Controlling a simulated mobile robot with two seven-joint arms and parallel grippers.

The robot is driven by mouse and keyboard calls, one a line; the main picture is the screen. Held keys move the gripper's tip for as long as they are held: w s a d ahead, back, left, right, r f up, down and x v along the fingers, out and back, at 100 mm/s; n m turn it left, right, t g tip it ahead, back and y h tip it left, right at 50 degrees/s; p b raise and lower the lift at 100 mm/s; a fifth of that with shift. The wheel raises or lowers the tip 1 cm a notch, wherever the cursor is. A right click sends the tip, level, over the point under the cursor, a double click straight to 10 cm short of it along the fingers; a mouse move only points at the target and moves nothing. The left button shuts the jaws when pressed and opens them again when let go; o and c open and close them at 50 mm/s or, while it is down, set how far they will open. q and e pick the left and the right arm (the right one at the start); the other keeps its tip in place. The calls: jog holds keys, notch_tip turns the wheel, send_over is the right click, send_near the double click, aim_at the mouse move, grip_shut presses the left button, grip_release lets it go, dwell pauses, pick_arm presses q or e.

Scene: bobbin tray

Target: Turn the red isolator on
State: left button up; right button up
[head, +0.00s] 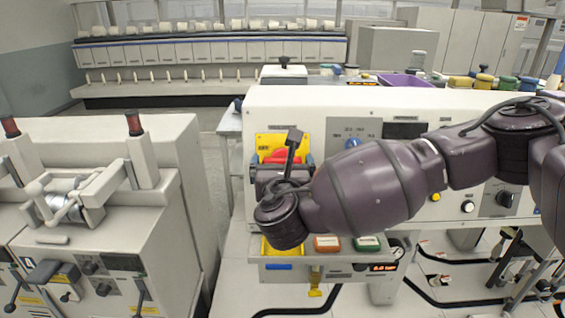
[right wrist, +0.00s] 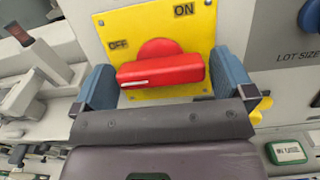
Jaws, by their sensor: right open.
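The red isolator (right wrist: 160,70) is a rotary handle on a yellow plate (right wrist: 150,22) marked OFF at left and ON at upper right. Its bar lies nearly level, with a white line on its left end, below OFF. In the head view the isolator (head: 285,155) shows partly behind my right gripper (head: 284,164). My right gripper (right wrist: 165,80) is open, with one blue finger beside each end of the bar. A small gap seems to show at each side; whether either finger touches is hard to tell. My left gripper is out of view.
The isolator sits on the front of a pale machine panel (head: 300,97) with a blue knob (head: 352,143) to its right. Orange (head: 327,244) and green (head: 367,243) buttons are below. Another grey machine (head: 130,240) stands at left, with a floor gap between.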

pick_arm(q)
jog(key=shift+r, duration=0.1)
pick_arm(e)
jog(key=shift+c, duration=0.5)
jog(key=c, duration=0.6)
jog(key=shift+c, duration=0.2)
